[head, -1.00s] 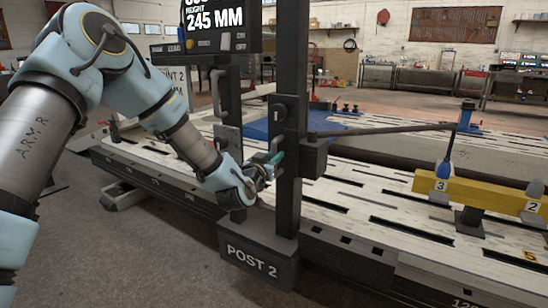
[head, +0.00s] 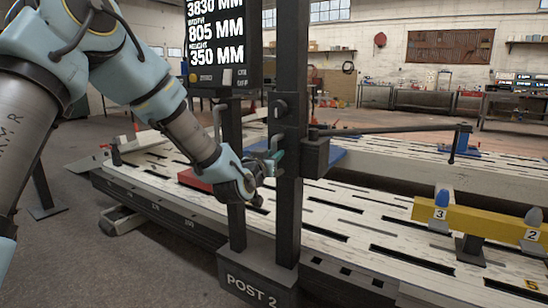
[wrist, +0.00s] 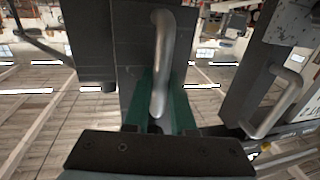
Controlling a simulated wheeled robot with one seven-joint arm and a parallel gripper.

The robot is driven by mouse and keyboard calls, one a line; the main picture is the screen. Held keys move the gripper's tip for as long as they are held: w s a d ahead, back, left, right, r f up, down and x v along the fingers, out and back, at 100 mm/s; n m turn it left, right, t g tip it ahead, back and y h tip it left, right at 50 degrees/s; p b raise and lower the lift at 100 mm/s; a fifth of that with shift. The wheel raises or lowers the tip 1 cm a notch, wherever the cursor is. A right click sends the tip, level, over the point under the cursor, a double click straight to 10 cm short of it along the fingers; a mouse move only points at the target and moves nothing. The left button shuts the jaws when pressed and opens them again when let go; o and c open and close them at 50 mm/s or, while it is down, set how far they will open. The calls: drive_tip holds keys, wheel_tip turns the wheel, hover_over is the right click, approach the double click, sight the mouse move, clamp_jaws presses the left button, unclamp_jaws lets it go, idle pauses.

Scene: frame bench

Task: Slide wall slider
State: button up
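The slider carriage (head: 314,157) is a dark box on the tall black post marked POST 2. The handle's far end and the exact finger contact are partly hidden.
A second bar handle (wrist: 276,100) is close on the right in the wrist view. A display (head: 217,40) reads height 350 MM. A yellow bar (head: 482,215) with numbered pegs stands on the slatted bench (head: 340,235). A red block (head: 196,180) lies behind my wrist.

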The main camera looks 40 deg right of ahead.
drive_tip(key=o, duration=0.4)
drive_tip(key=v, duration=1.1)
drive_tip(key=shift+d, duration=0.1)
